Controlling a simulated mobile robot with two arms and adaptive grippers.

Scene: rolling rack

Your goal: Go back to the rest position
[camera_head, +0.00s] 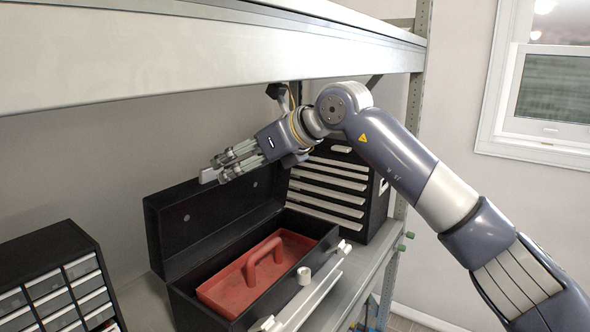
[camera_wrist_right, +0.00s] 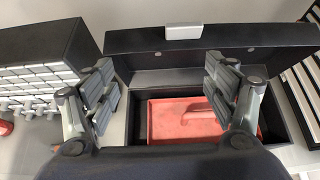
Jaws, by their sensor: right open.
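My right arm comes in from the right in the head view. Its gripper (camera_head: 216,174) is in front of the raised lid, above the open black toolbox (camera_head: 207,312). In the right wrist view the two fingers of the right gripper (camera_wrist_right: 165,90) are spread apart with nothing between them. The toolbox's lid (camera_head: 190,226) stands up at the back. A red tray (camera_head: 222,297) with a red handle sits inside the box. The tray also shows in the right wrist view (camera_wrist_right: 170,122), partly behind a finger. My left gripper is in neither view.
The toolbox stands on a rack shelf (camera_head: 361,287), with an upper shelf beam (camera_head: 200,57) close above my right arm. A drawer organizer (camera_head: 50,250) stands at the left. A black chest with pale drawers (camera_head: 330,190) stands behind at the right. A window (camera_head: 540,90) is far right.

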